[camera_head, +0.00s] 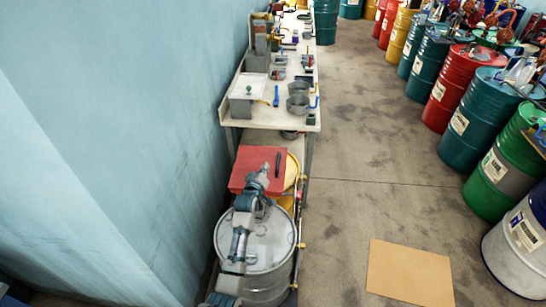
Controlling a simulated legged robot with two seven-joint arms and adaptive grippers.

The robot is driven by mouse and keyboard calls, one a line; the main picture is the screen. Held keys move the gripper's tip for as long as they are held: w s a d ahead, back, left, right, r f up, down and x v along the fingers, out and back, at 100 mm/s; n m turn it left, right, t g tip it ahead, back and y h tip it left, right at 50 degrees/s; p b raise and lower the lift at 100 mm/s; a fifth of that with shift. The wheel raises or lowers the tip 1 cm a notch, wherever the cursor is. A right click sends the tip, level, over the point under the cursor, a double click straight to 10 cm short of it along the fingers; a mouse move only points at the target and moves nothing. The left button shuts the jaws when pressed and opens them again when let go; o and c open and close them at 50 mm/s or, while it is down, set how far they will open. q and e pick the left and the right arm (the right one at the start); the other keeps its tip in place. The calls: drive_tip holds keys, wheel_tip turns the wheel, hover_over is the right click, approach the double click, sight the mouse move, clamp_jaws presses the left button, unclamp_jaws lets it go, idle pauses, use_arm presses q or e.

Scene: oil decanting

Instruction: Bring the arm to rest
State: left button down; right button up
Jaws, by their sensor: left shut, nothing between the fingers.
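My left arm comes up from the bottom of the head view, over a grey steel drum (282,248). My left gripper (264,169) is at its far end, in front of a flat red surface (246,160). It is shut and empty. Whether it touches the red surface cannot be told. A thin dark object (278,164) lies on the red surface just right of the gripper. My right gripper is not in view.
A workbench (263,112) with pots and tools runs along the blue wall (130,120). A yellow drum (291,172) stands partly hidden beyond the grey one. Coloured drums, including a red one (452,92), line the right. A cardboard sheet (410,272) lies on the otherwise clear floor.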

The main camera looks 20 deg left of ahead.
use_arm(q)
drive_tip(key=s+d+f+m+g+h, duration=0.1)
drive_tip(key=s+d+f+m+g, duration=0.2)
drive_tip(key=s+f, duration=0.6)
drive_tip(key=s+d+f+m+g+h, duration=0.15)
drive_tip(key=s+f+m+g, duration=0.35)
drive_tip(key=s, duration=0.8)
drive_tip(key=s+d+f+m+g, duration=0.2)
drive_tip(key=s+d, duration=0.1)
drive_tip(key=s, duration=0.9)
drive_tip(key=s+d+f+m+g, duration=0.1)
drive_tip(key=s+d+m+g, duration=0.15)
drive_tip(key=s, duration=1.05)
wheel_tip(320, 180, down, 30)
drive_tip(key=s+r+g+b, duration=0.1)
drive_tip(key=s+b, duration=0.1)
drive_tip(key=s+a+f+g+b, duration=0.1)
drive_tip(key=s+a+f, duration=0.1)
drive_tip(key=s+f, duration=1.5)
drive_tip(key=shift+a, duration=0.15)
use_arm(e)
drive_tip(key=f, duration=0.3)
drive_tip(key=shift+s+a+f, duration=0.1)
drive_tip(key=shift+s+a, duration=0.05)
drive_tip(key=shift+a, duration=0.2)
use_arm(q)
drive_tip(key=shift+n+y, duration=0.25)
